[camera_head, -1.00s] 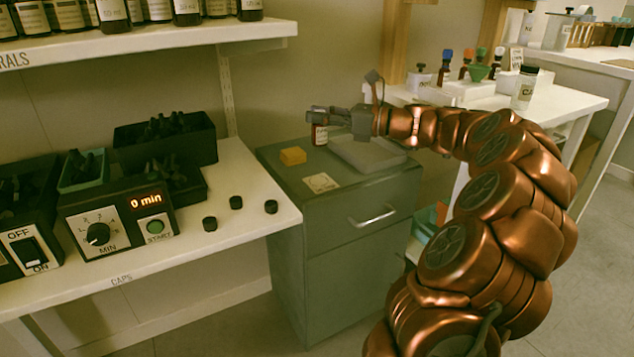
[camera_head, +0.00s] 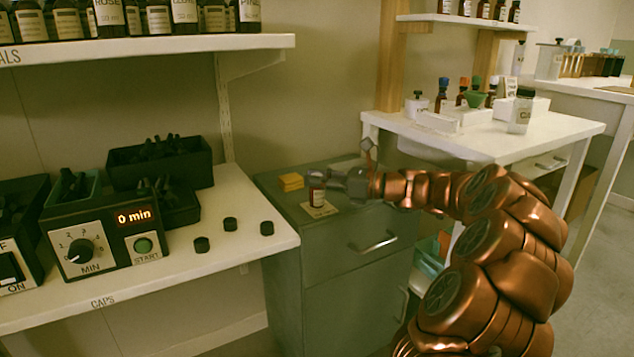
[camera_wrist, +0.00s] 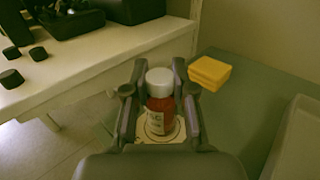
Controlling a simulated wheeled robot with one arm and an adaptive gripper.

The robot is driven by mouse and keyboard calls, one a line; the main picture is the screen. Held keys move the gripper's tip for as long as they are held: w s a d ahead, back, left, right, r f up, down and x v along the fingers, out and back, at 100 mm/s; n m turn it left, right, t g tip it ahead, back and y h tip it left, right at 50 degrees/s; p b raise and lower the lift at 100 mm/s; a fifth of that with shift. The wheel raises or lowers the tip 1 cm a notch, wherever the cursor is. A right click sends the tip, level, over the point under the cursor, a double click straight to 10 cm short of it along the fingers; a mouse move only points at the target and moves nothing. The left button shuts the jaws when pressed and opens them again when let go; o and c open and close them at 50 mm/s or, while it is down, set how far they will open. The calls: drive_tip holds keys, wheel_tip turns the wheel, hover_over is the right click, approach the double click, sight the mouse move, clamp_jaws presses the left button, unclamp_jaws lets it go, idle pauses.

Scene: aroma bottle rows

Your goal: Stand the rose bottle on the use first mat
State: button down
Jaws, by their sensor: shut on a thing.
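My gripper (camera_head: 322,180) is shut on a small bottle with a red-brown body, a pale label and a white cap. The wrist view shows this bottle (camera_wrist: 160,103) upright between the fingers (camera_wrist: 159,105); I cannot read its label for certain. A cream square mat (camera_head: 323,211) with a printed ring lies on the grey-green cabinet top. In the wrist view the mat (camera_wrist: 172,134) shows under and around the bottle's base. I cannot tell whether the base touches it. The bottle and gripper hide part of the mat.
A yellow block (camera_head: 290,182) lies on the cabinet (camera_head: 270,190) behind the mat. The white shelf at left holds a timer box (camera_head: 112,233), trays and several black caps. Bottles line the upper shelf, one labelled ROSE (camera_head: 108,17). A white table (camera_head: 480,142) stands at right.

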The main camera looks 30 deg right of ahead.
drive_tip(key=c, duration=1)
unclamp_jaws()
drive_tip(key=shift+f, duration=0.1)
drive_tip(key=shift+o, duration=0.2)
drive_tip(key=p+v, duration=0.5)
drive_tip(key=v, duration=0.7)
